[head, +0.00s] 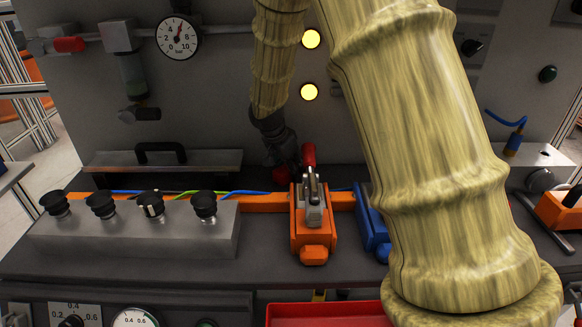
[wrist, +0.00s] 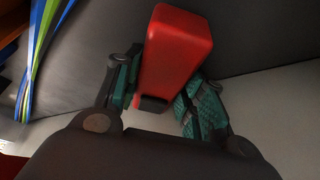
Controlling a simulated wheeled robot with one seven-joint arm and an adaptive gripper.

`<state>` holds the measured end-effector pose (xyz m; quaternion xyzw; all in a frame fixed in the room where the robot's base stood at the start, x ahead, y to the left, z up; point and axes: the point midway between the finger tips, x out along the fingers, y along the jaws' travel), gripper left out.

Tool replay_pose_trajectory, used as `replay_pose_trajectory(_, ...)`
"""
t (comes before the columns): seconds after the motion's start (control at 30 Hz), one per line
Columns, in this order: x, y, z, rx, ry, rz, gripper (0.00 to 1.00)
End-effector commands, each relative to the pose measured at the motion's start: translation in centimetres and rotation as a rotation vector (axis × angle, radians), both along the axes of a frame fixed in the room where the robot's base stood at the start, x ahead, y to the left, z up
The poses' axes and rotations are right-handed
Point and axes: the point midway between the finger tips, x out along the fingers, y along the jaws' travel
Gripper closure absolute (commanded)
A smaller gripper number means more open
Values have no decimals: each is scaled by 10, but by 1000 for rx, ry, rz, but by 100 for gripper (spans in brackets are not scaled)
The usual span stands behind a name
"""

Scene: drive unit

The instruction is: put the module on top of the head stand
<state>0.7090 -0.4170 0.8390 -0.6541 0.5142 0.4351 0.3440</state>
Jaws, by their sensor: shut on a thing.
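My gripper (wrist: 158,98) is shut on a red block (wrist: 178,45), which I take to be the module. Its green finger pads press on both sides of the block. In the head view my gripper (head: 290,158) is behind the orange unit, with the red block (head: 309,154) showing at its right. An orange unit (head: 312,245) with upright grey metal parts (head: 313,205) stands on the bench in front of the gripper. I cannot tell for sure which thing is the head stand. My arm hides much of the right side.
A grey box (head: 135,232) with several black knobs is at the left. A metal plate with a black handle (head: 160,153) is behind it. A blue unit (head: 372,222) stands right of the orange one, partly hidden. A red tray (head: 325,314) is at the front. Coloured cables (wrist: 38,50) run nearby.

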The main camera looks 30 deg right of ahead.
Motion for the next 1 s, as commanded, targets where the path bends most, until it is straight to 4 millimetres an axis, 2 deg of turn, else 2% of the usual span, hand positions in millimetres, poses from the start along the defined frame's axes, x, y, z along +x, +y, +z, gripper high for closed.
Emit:
replay_pose_trajectory(0.03,0,0,-1,0,0,0,90)
replay_pose_trajectory(0.07,0,0,-1,0,1,0,57)
replay_pose_trajectory(0.17,0,0,-1,0,1,0,39)
replay_pose_trajectory(0.57,0,1,3,0,0,0,39)
replay_pose_trajectory(0.77,-2,10,26,0,-2,0,39)
replay_pose_trajectory(1.0,-6,26,67,0,-3,-1,39)
